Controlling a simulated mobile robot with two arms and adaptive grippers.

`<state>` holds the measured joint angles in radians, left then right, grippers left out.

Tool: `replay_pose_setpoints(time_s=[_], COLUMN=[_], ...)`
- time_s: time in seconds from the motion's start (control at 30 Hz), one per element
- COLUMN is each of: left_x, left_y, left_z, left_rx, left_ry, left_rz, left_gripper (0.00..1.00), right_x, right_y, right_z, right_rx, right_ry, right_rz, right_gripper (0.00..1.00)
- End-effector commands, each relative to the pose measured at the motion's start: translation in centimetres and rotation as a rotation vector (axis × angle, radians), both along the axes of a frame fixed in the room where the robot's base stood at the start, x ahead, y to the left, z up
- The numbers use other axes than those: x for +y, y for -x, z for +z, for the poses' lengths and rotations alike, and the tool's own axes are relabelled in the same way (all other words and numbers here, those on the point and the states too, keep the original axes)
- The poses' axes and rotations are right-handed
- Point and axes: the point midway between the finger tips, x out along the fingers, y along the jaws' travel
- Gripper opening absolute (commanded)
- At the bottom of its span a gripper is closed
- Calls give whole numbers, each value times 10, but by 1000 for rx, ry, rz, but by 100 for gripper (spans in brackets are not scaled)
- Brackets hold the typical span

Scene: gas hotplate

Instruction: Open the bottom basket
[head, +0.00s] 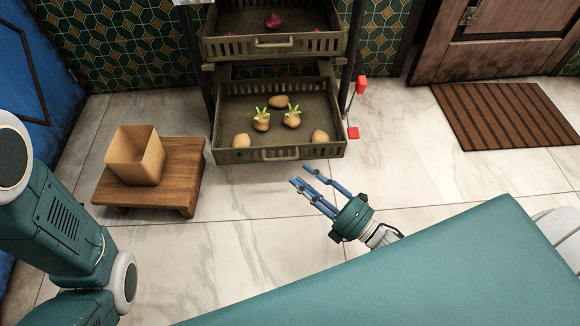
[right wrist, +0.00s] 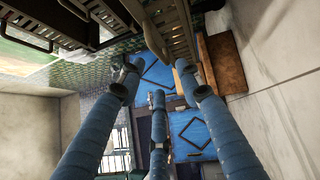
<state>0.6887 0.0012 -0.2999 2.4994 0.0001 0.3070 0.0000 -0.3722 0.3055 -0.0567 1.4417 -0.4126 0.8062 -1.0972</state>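The bottom basket (head: 240,154) is a dark slatted drawer low in a rack. Its inside shows from above, with several potatoes (head: 280,102) in it, two with green sprouts. Its front stands forward of the rack's posts, and a pale handle (head: 280,155) is at the middle of that front. My right gripper (head: 304,175) is open and empty, just in front of the basket and a little right of the handle, apparently not touching it. In the right wrist view its blue fingers (right wrist: 157,76) are spread with nothing between them. My left arm shows at the left; its gripper is out of view.
An upper basket (head: 273,46) with reddish onions hangs above. A low wooden stand (head: 184,180) with a tan box (head: 135,156) is to the left. Small red pieces (head: 361,85) are beside the rack's right post. A brown mat (head: 505,115) lies right. The tiled floor between is clear.

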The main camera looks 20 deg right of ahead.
Motion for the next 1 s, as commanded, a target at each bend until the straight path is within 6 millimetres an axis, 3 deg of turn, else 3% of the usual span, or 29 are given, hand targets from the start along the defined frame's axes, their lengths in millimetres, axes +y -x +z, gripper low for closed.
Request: replay_pose_setpoints(time_s=[0.23,0.8,0.9,0.97,1.0], left_x=[0,0,0,1,1], left_y=[-1,-1,-7,-15,-22], left_z=[0,0,2,4,5], left_rx=[1,2,18,37,55], left_ry=[0,0,0,1,2], left_rz=[0,0,0,-1,-2], left_gripper=[0,0,0,0,0], right_x=[-12,-11,-5,3,11], right_y=[20,20,18,15,13], right_z=[-3,-2,17,41,63], right_rx=[0,-1,-13,-27,-39], right_ry=[1,-2,-40,-92,-140], right_rz=[0,0,8,22,36], right_gripper=[35,35,35,35,35])
